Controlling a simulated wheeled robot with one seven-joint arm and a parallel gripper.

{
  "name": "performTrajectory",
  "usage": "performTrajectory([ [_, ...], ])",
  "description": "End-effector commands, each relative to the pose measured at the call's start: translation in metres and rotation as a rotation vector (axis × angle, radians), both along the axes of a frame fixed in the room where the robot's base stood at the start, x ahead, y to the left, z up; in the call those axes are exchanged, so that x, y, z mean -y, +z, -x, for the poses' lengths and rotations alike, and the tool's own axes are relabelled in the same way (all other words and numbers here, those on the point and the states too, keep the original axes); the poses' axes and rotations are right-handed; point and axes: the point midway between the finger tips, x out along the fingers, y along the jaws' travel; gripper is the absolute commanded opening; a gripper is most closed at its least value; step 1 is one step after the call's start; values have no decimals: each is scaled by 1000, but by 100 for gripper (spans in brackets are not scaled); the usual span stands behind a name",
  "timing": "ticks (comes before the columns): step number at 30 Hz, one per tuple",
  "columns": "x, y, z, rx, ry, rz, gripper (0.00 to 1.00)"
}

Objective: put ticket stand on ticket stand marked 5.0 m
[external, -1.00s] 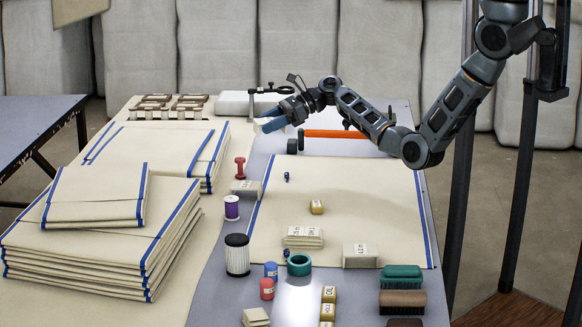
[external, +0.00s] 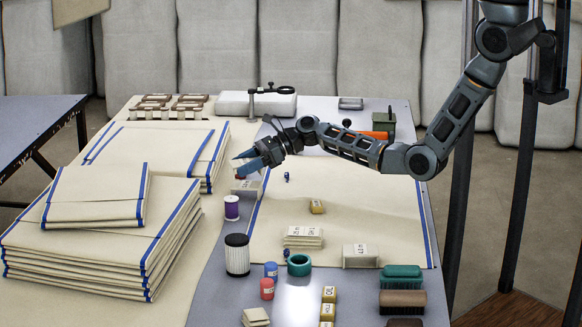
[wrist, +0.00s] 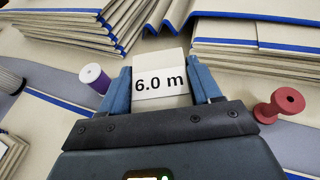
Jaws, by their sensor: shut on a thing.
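My gripper (external: 245,163) is shut on a pale ticket stand, just above the left part of the table. In the wrist view the held ticket stand (wrist: 160,62) sits between the two blue fingers (wrist: 161,84), its label reading "6.0 m". Another pale ticket stand (external: 244,186) stands on the table directly below the gripper in the external view; its label is too small to read. It is hidden in the wrist view. I cannot tell whether the two stands touch. A further labelled stand (external: 361,256) is at the cloth's front edge.
Stacked folded cloths (external: 100,235) are at left. A flat cloth (external: 350,205) bears a small label pile (external: 303,237). Brushes (external: 402,278) are at front right.

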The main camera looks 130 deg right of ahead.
Motion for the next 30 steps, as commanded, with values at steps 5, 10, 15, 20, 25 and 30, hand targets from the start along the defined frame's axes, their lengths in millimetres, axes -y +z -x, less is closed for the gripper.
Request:
performTrajectory([
  [5, 0, -20, 1, 0, -1, 0, 34],
  [10, 0, -19, 1, 0, -1, 2, 34],
  [15, 0, -23, 0, 0, 0, 0, 34],
  [20, 0, -27, 0, 1, 0, 0, 34],
  [25, 0, -28, 0, 1, 0, 0, 72],
  [30, 0, -28, 1, 0, 0, 0, 88],
])
